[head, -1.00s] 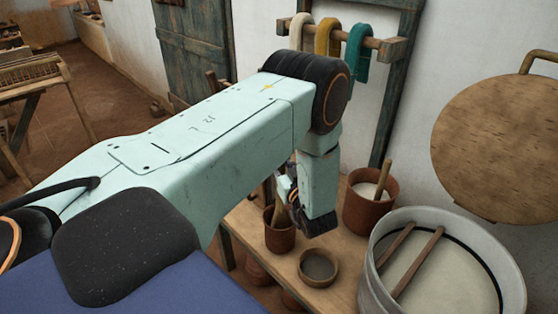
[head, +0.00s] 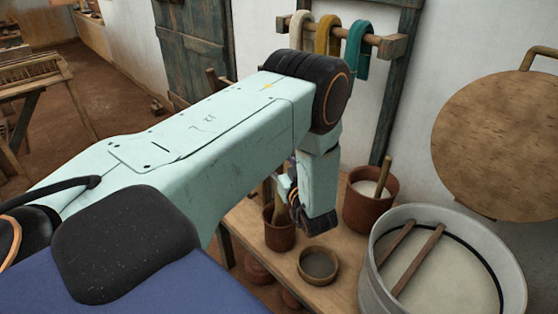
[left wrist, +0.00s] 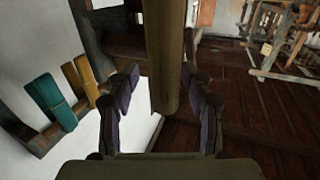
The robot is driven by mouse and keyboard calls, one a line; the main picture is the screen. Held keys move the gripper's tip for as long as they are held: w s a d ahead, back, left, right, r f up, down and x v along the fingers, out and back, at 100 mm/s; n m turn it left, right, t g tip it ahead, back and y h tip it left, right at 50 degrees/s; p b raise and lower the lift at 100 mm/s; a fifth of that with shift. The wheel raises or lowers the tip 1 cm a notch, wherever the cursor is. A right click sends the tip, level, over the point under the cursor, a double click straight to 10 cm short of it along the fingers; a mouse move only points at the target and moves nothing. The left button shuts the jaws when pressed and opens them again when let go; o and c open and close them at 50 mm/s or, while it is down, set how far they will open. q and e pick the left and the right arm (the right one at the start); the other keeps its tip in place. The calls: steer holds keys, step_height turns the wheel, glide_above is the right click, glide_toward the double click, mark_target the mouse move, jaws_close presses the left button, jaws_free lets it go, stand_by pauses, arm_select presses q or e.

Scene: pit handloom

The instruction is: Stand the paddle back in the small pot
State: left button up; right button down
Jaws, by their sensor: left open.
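The small pot (head: 279,238) is a reddish-brown clay pot on the wooden bench. The wooden paddle (head: 282,213) stands in it, leaning a little, its upper part hidden by my left arm. In the left wrist view the paddle (left wrist: 163,50) runs down from the top between the fingers of my left gripper (left wrist: 160,82). That gripper is open, a finger on each side, with a visible gap on both sides. In the head view my left gripper (head: 290,192) is partly hidden beside the paddle, above the pot. My right gripper is not in view.
A shallow bowl (head: 318,265) sits close in front of the small pot. A larger clay pot (head: 370,213) with white contents and a stick stands behind right. A big metal tub (head: 375,285) with two wooden bars is at right. Yarn skeins (head: 327,37) hang on a wall rack.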

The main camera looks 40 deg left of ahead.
arm_select(q)
steer(key=v, duration=1.2)
steer(key=s+d+f+m+h, duration=0.3)
steer(key=s+f+m+h, duration=0.15)
steer(key=f, duration=0.25)
steer(key=s+d+f+m+h, duration=0.35)
steer(key=f+h, duration=0.25)
steer(key=f, duration=0.2)
steer(key=s+d+f+m+g+h, duration=0.1)
steer(key=s+d+m+g+h, duration=0.1)
steer(key=s, duration=0.8)
steer(key=s+d+m+g+h, duration=0.2)
steer(key=s+d+g+h, duration=0.1)
steer(key=s, duration=0.8)
steer(key=g+h, duration=0.1)
steer(key=g, duration=0.1)
steer(key=shift+s+f+g, duration=0.3)
steer(key=shift+f+g, duration=0.05)
steer(key=shift+g, duration=0.05)
steer(key=shift+d, duration=0.15)
